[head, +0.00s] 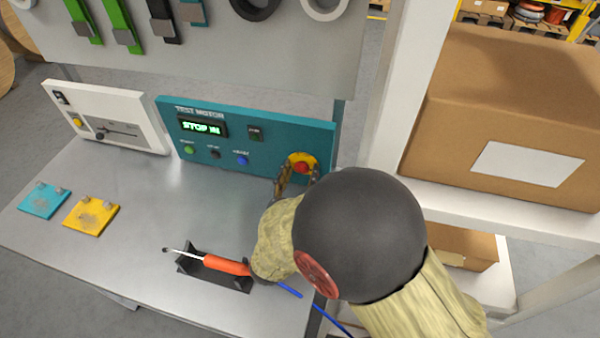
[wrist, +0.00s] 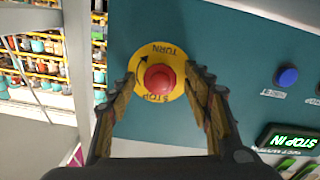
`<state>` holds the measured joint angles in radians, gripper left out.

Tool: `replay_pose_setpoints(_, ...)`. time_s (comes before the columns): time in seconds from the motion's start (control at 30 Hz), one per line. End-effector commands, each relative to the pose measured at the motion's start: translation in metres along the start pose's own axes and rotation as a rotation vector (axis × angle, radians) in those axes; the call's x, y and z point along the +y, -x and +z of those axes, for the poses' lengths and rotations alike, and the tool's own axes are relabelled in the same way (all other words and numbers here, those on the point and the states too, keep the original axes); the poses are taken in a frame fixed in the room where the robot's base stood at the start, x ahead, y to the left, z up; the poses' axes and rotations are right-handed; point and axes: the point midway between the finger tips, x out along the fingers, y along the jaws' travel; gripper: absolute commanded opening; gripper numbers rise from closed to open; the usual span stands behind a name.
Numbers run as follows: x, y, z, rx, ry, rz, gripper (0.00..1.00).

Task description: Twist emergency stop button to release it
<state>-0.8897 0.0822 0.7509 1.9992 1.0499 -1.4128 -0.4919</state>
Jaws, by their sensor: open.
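The emergency stop button (head: 302,167) is a red knob on a yellow ring at the right end of the teal test motor panel (head: 245,140). In the wrist view the red button (wrist: 159,80) is near the middle, with "TURN", "STOP" and an arrow on its yellow ring (wrist: 151,57). My gripper (head: 297,172) is open in front of it. In the wrist view its fingers (wrist: 160,76) stand on either side of the button, with gaps between them and the red knob. The panel display (head: 203,127) reads "STOP IN".
Green, dark and blue buttons (head: 242,160) sit left of the stop button. A screwdriver (head: 225,265) lies in a black holder on the grey bench (head: 140,230). A white shelf post (head: 392,90) and a cardboard box (head: 505,115) stand to the right.

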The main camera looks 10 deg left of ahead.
Motion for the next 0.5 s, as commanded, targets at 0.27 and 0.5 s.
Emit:
replay_pose_setpoints(0.27,-0.0001,0.0,-0.0003,0.0,0.0,0.0,0.45)
replay_pose_setpoints(0.5,-0.0001,0.0,-0.0003,0.0,0.0,0.0,0.32)
